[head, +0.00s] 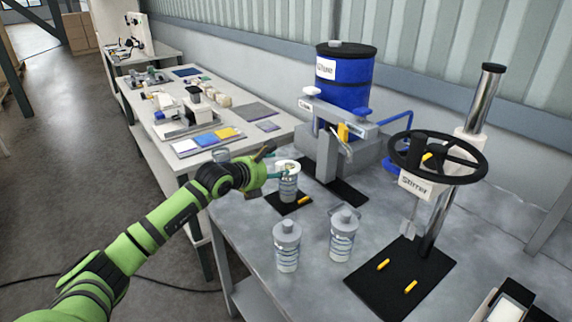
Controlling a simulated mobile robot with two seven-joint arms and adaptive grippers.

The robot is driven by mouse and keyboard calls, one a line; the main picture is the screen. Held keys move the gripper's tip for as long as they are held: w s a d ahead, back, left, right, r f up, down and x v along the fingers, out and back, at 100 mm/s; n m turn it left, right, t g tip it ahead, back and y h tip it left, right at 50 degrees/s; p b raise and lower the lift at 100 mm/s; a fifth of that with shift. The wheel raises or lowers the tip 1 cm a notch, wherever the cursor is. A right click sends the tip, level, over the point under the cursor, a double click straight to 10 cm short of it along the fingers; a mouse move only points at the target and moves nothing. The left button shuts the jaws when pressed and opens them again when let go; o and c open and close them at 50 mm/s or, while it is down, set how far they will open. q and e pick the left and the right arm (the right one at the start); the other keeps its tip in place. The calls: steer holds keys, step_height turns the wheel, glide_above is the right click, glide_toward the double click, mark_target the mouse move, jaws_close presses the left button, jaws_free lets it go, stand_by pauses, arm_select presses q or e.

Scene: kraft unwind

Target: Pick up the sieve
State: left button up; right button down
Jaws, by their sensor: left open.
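I cannot pick out the sieve for certain. A pale round rim (290,164) tops a clear ribbed container (288,188) on a small black mat (282,207); whether that rim is a sieve is too small to tell. My left gripper (276,163) is open beside this rim, on its left, with a finger close to it. I cannot tell whether they touch. My right gripper is not in view.
Two lidded containers (287,247) (343,236) stand in front on the grey table (260,250). Behind are a blue glue drum (345,85) and its dispenser. A stirrer with a black handwheel (440,158) stands right. A second table (255,131) lies back left.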

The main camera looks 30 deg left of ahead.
arm_select(q)
steer(key=x, duration=0.2)
steer(key=shift+w+f, duration=0.15)
steer(key=shift+w, duration=0.15)
steer(key=shift+s, duration=0.1)
jaws_close()
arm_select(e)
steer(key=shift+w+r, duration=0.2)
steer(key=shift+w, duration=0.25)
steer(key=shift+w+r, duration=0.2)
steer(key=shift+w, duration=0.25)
